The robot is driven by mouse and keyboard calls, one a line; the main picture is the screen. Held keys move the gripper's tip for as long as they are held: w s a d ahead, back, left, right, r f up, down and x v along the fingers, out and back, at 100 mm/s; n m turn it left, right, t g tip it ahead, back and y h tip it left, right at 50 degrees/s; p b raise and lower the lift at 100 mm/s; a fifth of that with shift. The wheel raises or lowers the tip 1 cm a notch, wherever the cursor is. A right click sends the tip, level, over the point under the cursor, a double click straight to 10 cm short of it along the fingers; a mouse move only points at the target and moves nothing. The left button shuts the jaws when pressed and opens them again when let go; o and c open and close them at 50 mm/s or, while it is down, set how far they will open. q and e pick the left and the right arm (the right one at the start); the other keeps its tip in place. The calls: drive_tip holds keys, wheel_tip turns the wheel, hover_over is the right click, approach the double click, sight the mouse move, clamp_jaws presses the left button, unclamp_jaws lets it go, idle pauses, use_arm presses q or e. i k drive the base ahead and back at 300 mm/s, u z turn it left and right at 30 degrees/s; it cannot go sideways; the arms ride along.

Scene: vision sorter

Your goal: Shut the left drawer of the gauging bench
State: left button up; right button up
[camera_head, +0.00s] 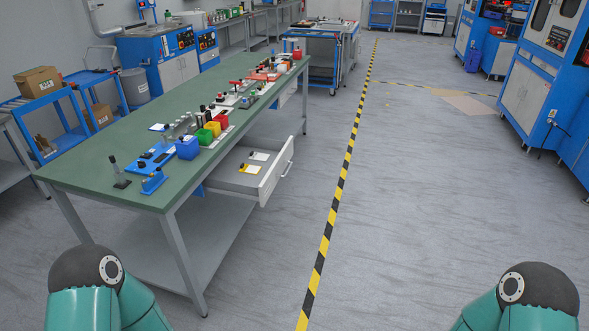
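The gauging bench (100,172) is a long table with a green top and grey legs, standing on the left and running away from me. An open drawer (276,178) sticks out from its right side, under the top. The drawer has a light front with a handle (286,170), and a white card and a yellow-edged item lie inside. A second drawer (288,92) farther along the bench also appears to stand out a little. Only rounded teal and dark parts of my arms show at the bottom corners. Neither gripper is in view.
Coloured bins (187,148), gauges and a blue fixture (153,160) stand on the bench top. A black-and-yellow floor stripe (327,232) runs along the open aisle right of the bench. Blue machines (545,75) stand at the far right. The floor between is clear.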

sight(226, 179)
drive_tip(key=u, duration=0.45)
drive_tip(key=i, duration=1.75)
drive_tip(key=u, duration=0.6)
drive_tip(key=k, duration=1.05)
drive_tip(key=z, duration=0.3)
drive_tip(key=i, duration=0.55)
